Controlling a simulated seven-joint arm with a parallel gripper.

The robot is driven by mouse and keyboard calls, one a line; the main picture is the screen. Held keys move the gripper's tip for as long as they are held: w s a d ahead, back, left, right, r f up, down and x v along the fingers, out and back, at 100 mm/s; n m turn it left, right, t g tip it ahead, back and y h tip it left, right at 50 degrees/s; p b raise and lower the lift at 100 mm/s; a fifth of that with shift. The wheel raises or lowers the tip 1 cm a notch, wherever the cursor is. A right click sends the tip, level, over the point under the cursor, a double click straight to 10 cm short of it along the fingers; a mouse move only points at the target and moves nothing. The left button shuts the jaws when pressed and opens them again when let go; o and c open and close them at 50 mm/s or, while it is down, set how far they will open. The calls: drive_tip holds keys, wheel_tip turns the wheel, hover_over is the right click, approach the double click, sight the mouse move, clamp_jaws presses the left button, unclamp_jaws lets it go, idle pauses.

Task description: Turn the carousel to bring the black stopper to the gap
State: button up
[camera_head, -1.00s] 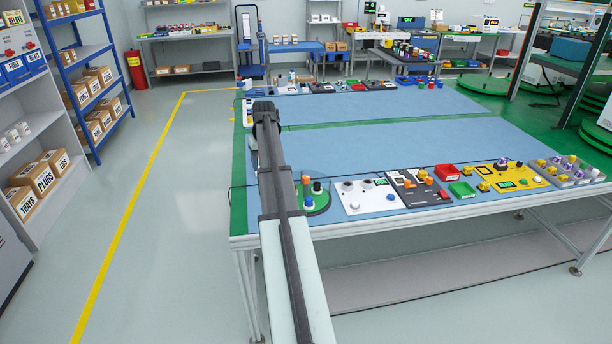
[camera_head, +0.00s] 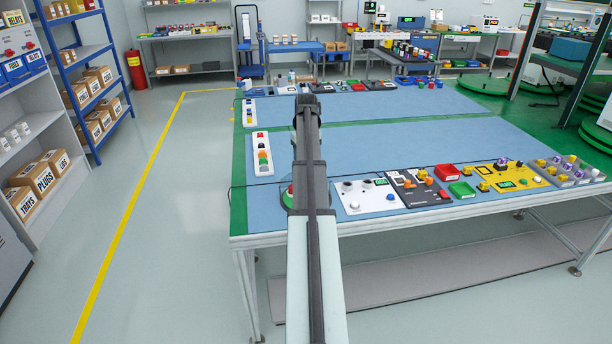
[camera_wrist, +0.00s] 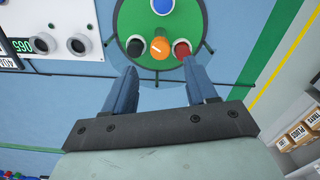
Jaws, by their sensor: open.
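The carousel, a green round disc (camera_wrist: 150,22), shows at the top of the wrist view, cut off by the frame's edge. A blue stopper (camera_wrist: 163,6) sits higher on the disc. My gripper (camera_wrist: 160,69) is open and empty, its blue fingers pointing at this lower edge, below the black and red stoppers. In the head view my arm hides most of the disc. I cannot make out the gap.
A white panel (camera_head: 362,203) with knobs stands right of the disc in the head view, then a dark panel (camera_head: 418,190) and red (camera_head: 447,173) and green (camera_head: 461,190) trays. A strip of coloured lamps (camera_head: 263,154) lies left.

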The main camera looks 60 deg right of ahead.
wheel_tip(320, 180, down, 7)
drive_tip(key=shift+r, duration=0.1)
idle(0.3)
drive_tip(key=shift+c, duration=0.3)
clamp_jaws()
idle(0.3)
